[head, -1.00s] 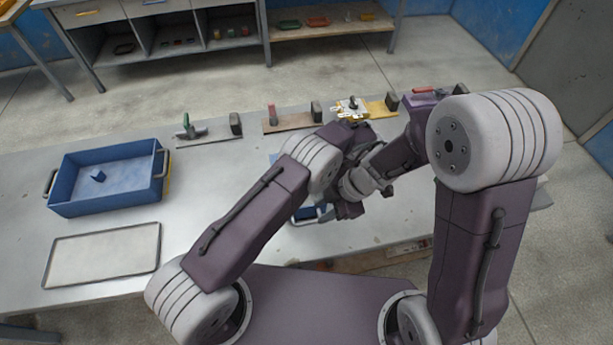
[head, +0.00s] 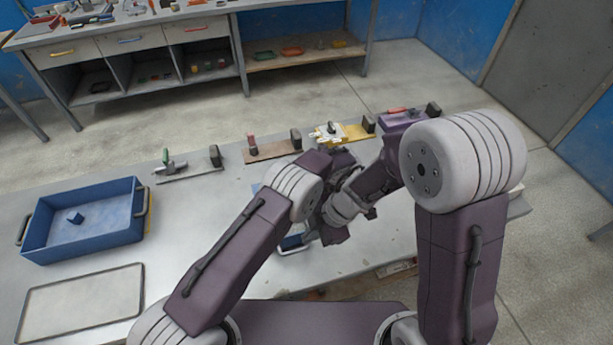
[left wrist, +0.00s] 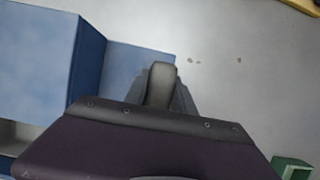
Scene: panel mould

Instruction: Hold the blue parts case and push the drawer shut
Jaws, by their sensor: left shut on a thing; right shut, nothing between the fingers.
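The blue parts case (head: 292,241) is on the grey table, mostly hidden behind my arms in the head view. In the left wrist view the blue case (left wrist: 35,60) fills the upper left, with a flatter light-blue part (left wrist: 135,62) beside it. My left gripper (left wrist: 161,88) is shut at this light-blue part; its contact is hidden by its own body. In the head view my left arm covers it. My right gripper (head: 314,230) is shut and empty, pointing down close beside the case. I cannot tell whether it touches it, nor how far the drawer stands out.
A blue bin (head: 85,235) with a small blue piece and a pale flat tray (head: 80,303) are at the left. Several tools on boards (head: 272,150) line the far table edge. A green object (left wrist: 292,168) is at the lower right of the left wrist view.

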